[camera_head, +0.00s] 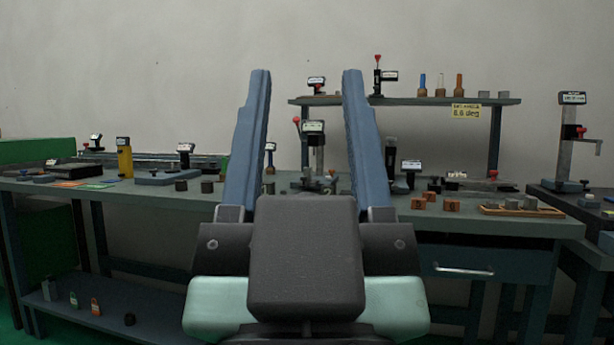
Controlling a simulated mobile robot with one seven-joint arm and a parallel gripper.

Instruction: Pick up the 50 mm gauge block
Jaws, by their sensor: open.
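My gripper (307,74) fills the middle foreground. Its two long blue fingers point up and stand wide apart, with nothing between them. I cannot tell which piece is the 50 mm gauge block, as no readable size marking shows on any block. Several small grey blocks sit on a wooden tray (550,212) at the right end of the bench, among them one grey block (530,202). Two flat grey pieces (484,95) lie on the raised shelf. My gripper is apart from all of these. Its body and fingers hide part of the bench centre.
The long grey-green bench (130,190) carries several gauges and stands. Orange-brown blocks (451,205) stand near its right front edge. A raised shelf (400,101) is behind. A height stand (565,145) is on a separate dark table at right.

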